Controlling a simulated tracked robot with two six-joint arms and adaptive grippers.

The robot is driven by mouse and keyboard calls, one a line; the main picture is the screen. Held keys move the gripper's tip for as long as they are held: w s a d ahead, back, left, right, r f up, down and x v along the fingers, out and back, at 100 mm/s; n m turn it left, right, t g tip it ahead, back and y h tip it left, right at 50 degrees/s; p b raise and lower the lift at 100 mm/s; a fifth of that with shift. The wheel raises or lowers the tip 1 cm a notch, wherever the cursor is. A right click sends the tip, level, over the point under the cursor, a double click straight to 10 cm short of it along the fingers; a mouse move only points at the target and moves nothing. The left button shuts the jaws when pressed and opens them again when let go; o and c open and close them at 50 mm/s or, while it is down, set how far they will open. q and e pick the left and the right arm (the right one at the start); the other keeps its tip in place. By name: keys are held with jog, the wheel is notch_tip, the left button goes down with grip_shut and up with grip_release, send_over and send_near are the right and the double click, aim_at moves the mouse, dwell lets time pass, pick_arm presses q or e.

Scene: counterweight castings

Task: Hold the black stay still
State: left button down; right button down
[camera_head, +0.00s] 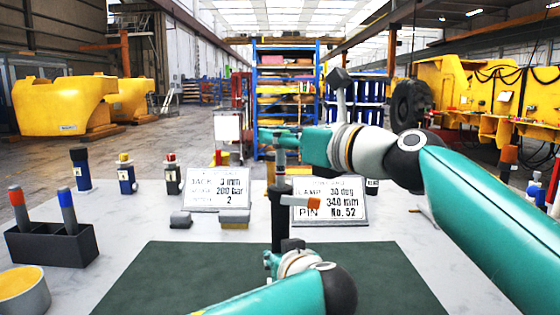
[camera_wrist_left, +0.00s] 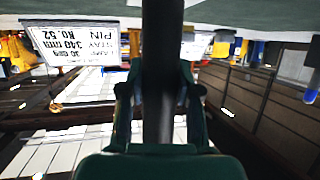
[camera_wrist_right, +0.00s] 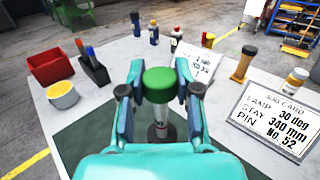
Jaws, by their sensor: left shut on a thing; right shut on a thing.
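The black stay (camera_head: 280,215) stands upright near the middle of the table, with an orange lever (camera_head: 300,201) on its right side. My left gripper (camera_head: 272,260) is shut around its lower part; the dark post also shows between the fingers in the left wrist view (camera_wrist_left: 162,75). My right gripper (camera_head: 283,138) is above the stay, shut on a green-capped rod; the green cap (camera_wrist_right: 159,84) shows between its fingers in the right wrist view. A metallic shaft (camera_wrist_right: 158,122) runs down below the cap. The stay's foot is partly hidden by my left gripper.
Two printed cards (camera_head: 217,190) (camera_head: 338,214) stand behind the stay, with small grey blocks (camera_head: 234,217) in front. A black holder (camera_head: 52,246) with two handled tools and a yellow-filled bowl (camera_head: 22,292) are at left. The green mat (camera_head: 150,280) is mostly clear.

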jog(key=shift+r, duration=0.85)
jog(key=c, duration=0.8)
grip_release()
jog(key=shift+s, duration=0.1)
jog(key=shift+f, duration=0.1)
jog(key=shift+d, duration=0.1)
jog(key=v, duration=1.2)
pick_arm(q)
jog(key=c, duration=0.7)
grip_release()
